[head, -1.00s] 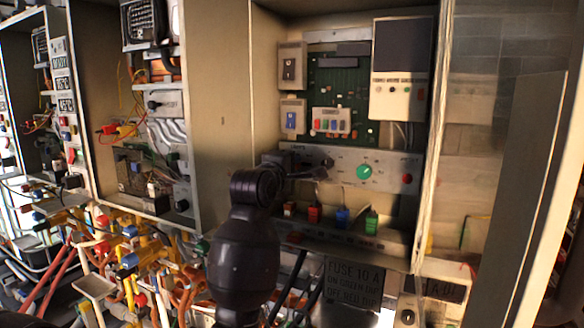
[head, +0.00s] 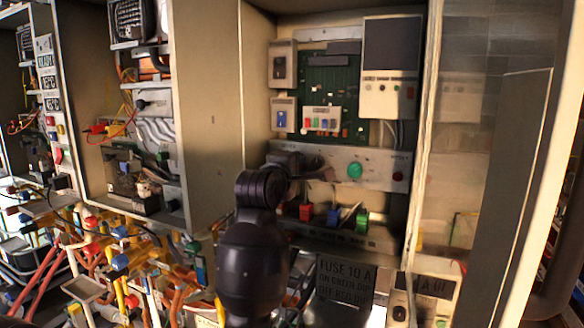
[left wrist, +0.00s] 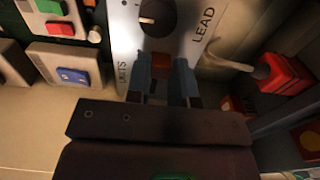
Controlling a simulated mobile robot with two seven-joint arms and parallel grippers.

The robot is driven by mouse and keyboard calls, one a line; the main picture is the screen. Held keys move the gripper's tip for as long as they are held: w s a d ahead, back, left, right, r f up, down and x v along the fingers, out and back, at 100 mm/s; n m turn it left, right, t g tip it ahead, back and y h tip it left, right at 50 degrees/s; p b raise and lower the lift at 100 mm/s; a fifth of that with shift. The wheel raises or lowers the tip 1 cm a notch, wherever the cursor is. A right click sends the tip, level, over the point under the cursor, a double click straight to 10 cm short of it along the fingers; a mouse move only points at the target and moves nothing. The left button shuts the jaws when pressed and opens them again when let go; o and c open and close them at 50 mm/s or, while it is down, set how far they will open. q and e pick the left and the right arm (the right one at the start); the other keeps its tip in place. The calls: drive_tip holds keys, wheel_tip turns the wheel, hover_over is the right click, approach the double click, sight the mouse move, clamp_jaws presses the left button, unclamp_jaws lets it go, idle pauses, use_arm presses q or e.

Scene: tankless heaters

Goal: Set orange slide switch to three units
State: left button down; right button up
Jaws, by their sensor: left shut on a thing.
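The orange slide switch (left wrist: 162,65) shows in the left wrist view as a small orange-red block on a pale panel (left wrist: 195,20) with the letters "LEAD" and part of "UNITS". My left gripper (left wrist: 162,78) is shut on it, one grey finger on each side. The scale marks and the switch's exact setting are hidden or too small to read. In the head view, my dark left arm reaches the left end of the control panel (head: 330,168); the switch is hidden there. My right gripper is not in view.
A black knob (left wrist: 155,17) is close beyond the fingers, and a red plug (left wrist: 285,73) is to the right. A green knob (head: 355,170) sits farther right on the panel. Red, blue and green plugs stand below. The cabinet's left wall (head: 212,120) is close to my arm.

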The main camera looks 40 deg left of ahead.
use_arm(q)
drive_tip(key=c, duration=1)
unclamp_jaws()
drive_tip(key=shift+d, duration=0.2)
drive_tip(key=shift+o, duration=0.2)
drive_tip(key=b+v, duration=0.1)
drive_tip(key=v, duration=0.9)
drive_tip(key=shift+s, duration=0.4)
